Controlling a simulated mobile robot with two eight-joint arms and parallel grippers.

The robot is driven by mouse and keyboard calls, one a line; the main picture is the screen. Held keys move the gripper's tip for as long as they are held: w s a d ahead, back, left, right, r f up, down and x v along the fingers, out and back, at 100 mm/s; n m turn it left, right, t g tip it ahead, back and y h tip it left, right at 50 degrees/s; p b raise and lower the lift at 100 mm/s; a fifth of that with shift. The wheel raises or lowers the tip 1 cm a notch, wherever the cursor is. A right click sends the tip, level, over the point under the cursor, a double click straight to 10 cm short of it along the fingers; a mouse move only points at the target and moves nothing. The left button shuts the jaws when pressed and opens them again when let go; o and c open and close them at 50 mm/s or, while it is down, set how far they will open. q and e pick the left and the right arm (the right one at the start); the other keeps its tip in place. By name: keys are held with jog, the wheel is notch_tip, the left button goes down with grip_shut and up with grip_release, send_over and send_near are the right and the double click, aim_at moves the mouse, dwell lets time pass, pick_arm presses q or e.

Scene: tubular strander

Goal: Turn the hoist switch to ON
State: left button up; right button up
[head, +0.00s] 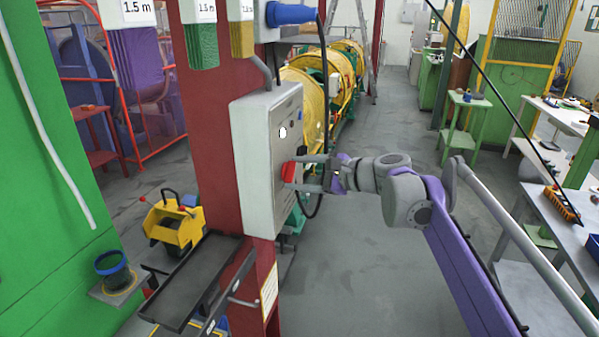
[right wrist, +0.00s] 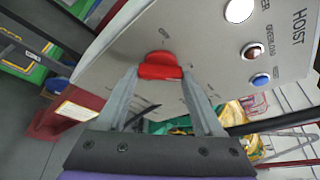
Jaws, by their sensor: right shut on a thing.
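The hoist switch is a red rotary knob (head: 287,172) on the face of a light grey control box (head: 255,165) fixed to a dark red column. It also shows in the right wrist view, where the red knob (right wrist: 160,58) sits on a panel (right wrist: 205,45) lettered HOIST. My right gripper (head: 296,173) reaches it from the right, with one finger on each side of the knob, shut on it. In the right wrist view my right gripper (right wrist: 161,74) holds the knob's near part. The position marks by the knob are too small to read. My left gripper is not in view.
A white lamp (right wrist: 239,10), a brown-red one (right wrist: 252,51) and a blue one (right wrist: 261,80) are on the panel. A black cable (head: 323,90) hangs beside the box. A dark tray (head: 200,280) juts out below left. Open floor (head: 350,270) lies right of the column.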

dwell(0.4)
jog(key=o, duration=1.4)
jog(key=v, duration=1.1)
jog(key=shift+b, duration=0.4)
jog(key=shift+a+f, duration=0.1)
jog(key=s+d+f+n+h, duration=0.2)
jog(key=s+f+n+h, duration=0.2)
jog(key=s+f, duration=0.6)
jog(key=s+d+f+n+g+h, duration=0.1)
jog(key=s+d+f+n+h, duration=0.2)
jog(key=s+f+n, duration=0.3)
jog(key=s+d+f+n+g+h, duration=0.1)
jog(key=s+d+f+n+h, duration=0.2)
jog(key=s+f, duration=1.1)
jog(key=shift+s+d+f+n+h, duration=0.15)
jog(key=shift+f+n+h, duration=0.45)
jog(key=shift+f, duration=0.7)
jog(key=shift+s+d+f+n+h, duration=0.15)
jog(key=shift+f+n+h, duration=0.4)
jog(key=shift+f, duration=0.7)
jog(key=shift+a, duration=0.1)
jog(key=shift+c, duration=0.4)
